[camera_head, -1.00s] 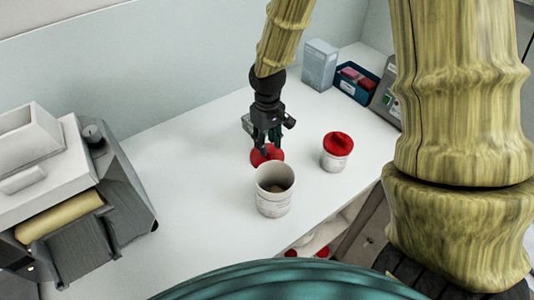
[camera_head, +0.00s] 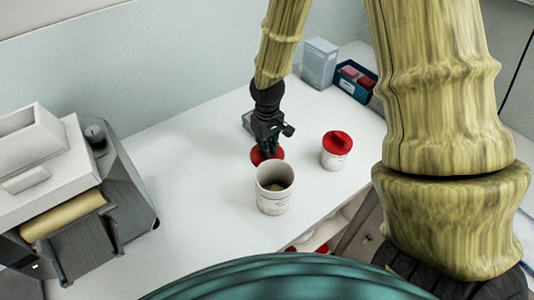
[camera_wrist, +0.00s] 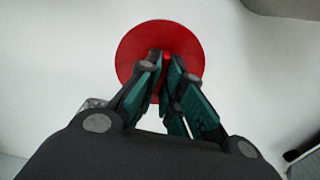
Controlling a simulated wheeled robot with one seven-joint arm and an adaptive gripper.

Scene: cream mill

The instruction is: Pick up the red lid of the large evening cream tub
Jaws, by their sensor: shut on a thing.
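The loose red lid (camera_head: 257,157) lies on the white table just behind the large open tub (camera_head: 273,197). My gripper (camera_head: 268,151) reaches down from above onto the lid. In the wrist view the lid (camera_wrist: 132,48) is a flat red disc, and my gripper (camera_wrist: 167,62) has its fingers drawn together at its middle, shut on its raised knob, which the fingers mostly hide. The lid shows no clear lift off the table. The open tub is white with a printed label and has some contents inside.
A smaller white tub with its own red lid (camera_head: 337,143) stands to the right. A grey machine with a roller (camera_head: 75,215) stands at the left. A grey-blue box (camera_head: 319,62) and a blue bin (camera_head: 354,80) are at the back. The table's left middle is clear.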

